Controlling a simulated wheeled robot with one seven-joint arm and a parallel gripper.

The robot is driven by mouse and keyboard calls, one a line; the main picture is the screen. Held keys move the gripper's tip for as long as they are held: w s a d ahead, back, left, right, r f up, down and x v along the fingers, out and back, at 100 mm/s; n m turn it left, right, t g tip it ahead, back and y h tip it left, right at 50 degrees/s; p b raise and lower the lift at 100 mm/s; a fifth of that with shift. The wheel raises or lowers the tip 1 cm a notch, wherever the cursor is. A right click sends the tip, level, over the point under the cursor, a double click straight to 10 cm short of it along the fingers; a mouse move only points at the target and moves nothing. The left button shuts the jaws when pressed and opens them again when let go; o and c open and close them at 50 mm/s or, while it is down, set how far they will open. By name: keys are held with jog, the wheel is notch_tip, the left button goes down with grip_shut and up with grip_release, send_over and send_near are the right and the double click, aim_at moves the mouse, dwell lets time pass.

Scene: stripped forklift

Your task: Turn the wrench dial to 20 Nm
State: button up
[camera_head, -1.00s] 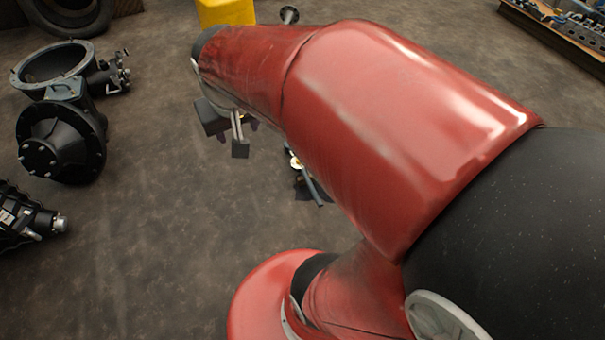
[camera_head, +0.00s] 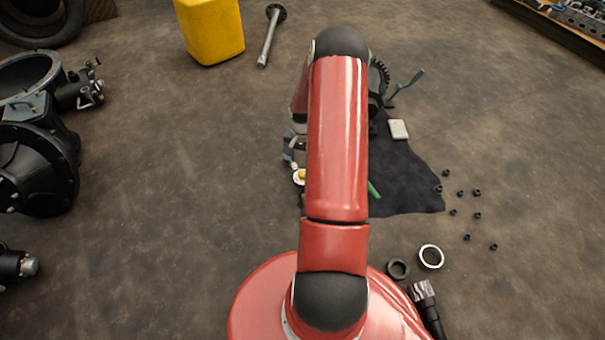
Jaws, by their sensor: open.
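I cannot make out the wrench or its dial. My red arm covers the middle of the dark cloth (camera_head: 405,185), where tools lie. A small round white and yellow piece (camera_head: 299,177) shows at the arm's left edge; I cannot tell what it belongs to. A green handle-like piece (camera_head: 374,190) shows at the arm's right edge. My gripper (camera_head: 290,154) shows only in part, left of the arm and just above the white and yellow piece in the picture. It is open; its fingertips are mostly hidden, and I see nothing held.
A pale block (camera_head: 398,129) and a toothed dark part (camera_head: 380,78) lie beyond the cloth. Several small dark nuts (camera_head: 477,192), two rings (camera_head: 431,257) and a black tool (camera_head: 427,305) lie right. A yellow canister (camera_head: 210,30) stands at the back. Floor at left centre is clear.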

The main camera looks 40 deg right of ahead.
aim_at(303, 174)
notch_tip(303, 174, down, 8)
jog(key=shift+f+b, duration=0.2)
jog(key=shift+b, duration=0.5)
jog(key=c, duration=1)
